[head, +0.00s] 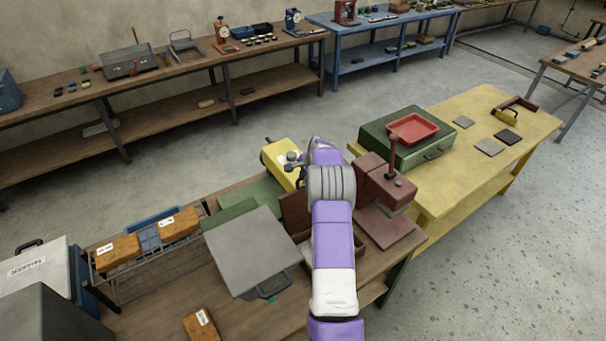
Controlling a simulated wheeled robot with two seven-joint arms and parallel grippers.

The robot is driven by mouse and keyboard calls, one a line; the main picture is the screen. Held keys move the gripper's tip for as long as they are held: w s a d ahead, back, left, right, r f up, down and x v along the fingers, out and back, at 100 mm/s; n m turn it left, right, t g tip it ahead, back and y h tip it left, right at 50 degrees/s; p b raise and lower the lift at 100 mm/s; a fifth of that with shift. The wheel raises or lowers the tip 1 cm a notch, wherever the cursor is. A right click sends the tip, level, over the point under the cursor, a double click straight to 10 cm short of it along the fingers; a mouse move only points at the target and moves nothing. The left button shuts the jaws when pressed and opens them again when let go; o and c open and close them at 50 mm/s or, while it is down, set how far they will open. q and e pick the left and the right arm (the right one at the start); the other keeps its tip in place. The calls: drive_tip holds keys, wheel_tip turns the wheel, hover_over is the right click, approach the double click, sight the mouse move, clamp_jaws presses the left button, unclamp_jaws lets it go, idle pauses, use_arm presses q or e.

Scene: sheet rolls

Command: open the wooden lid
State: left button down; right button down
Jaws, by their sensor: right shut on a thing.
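A dark brown wooden piece (294,212), which looks like the wooden lid, shows just left of my right arm on the near workbench. My arm hides much of it, so I cannot tell how far it is tilted. My right gripper (322,150) is at the far end of the purple arm, beside the wooden piece. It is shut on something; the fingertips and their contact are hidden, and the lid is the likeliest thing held. My left gripper is not in view.
A brown press (384,190) stands close right of my arm. A yellow device (283,160) is behind left, and a grey flat-lidded case (250,250) is left. A green case with a red tray (413,128) sits on the yellow table (480,165).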

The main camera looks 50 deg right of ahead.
drive_tip(key=shift+s+a+f, duration=0.25)
drive_tip(key=shift+f, duration=0.2)
drive_tip(key=c, duration=1.2)
unclamp_jaws()
drive_tip(key=shift+d+b+v, duration=0.2)
drive_tip(key=shift+b+v, duration=0.4)
drive_tip(key=shift+v, duration=3.35)
drive_tip(key=shift+w+r, duration=0.1)
drive_tip(key=shift+w, duration=0.05)
